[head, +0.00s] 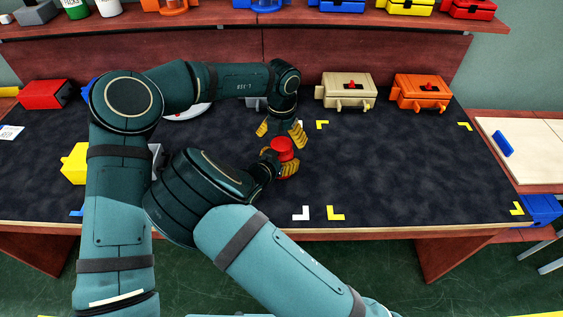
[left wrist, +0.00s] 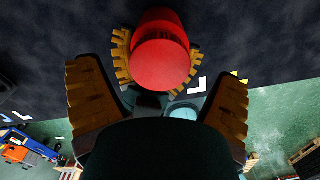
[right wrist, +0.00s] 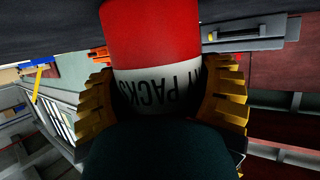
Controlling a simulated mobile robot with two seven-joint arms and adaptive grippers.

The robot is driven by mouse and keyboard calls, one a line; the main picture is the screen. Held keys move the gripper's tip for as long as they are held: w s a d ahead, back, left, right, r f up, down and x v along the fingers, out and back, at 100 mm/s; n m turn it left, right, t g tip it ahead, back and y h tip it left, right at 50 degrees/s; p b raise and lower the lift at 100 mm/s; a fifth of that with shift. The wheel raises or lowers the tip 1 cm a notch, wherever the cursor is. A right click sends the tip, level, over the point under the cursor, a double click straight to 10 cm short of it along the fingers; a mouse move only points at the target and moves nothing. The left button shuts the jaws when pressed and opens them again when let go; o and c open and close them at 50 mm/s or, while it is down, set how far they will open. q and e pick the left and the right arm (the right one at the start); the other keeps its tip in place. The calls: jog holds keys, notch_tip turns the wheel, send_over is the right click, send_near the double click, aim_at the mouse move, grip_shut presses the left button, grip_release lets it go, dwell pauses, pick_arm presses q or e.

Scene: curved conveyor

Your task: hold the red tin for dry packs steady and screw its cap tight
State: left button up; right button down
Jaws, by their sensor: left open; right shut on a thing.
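The red tin (head: 289,171) stands upright at the middle of the dark mat, with its round red top (head: 282,147) showing. My right gripper (head: 280,168) is shut around its side. The right wrist view shows the tin's red body (right wrist: 150,35) and white label band, reading "PACKS" upside down, between the fingers. My left gripper (head: 281,132) is open just above and behind the tin, fingers pointing down. In the left wrist view the red top (left wrist: 160,65) lies ahead of the wide-apart fingers, which do not touch it.
A beige box (head: 345,91) and an orange box (head: 421,92) stand at the back right. A red box (head: 45,94) and a yellow box (head: 75,163) are at left. White and yellow corner marks (head: 335,213) lie in front. The mat's right side is clear.

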pick_arm(q)
jog(key=shift+f, duration=1.05)
jog(key=c, duration=1.3)
jog(key=m, duration=0.9)
jog(key=o, duration=1.2)
jog(key=shift+o, duration=0.2)
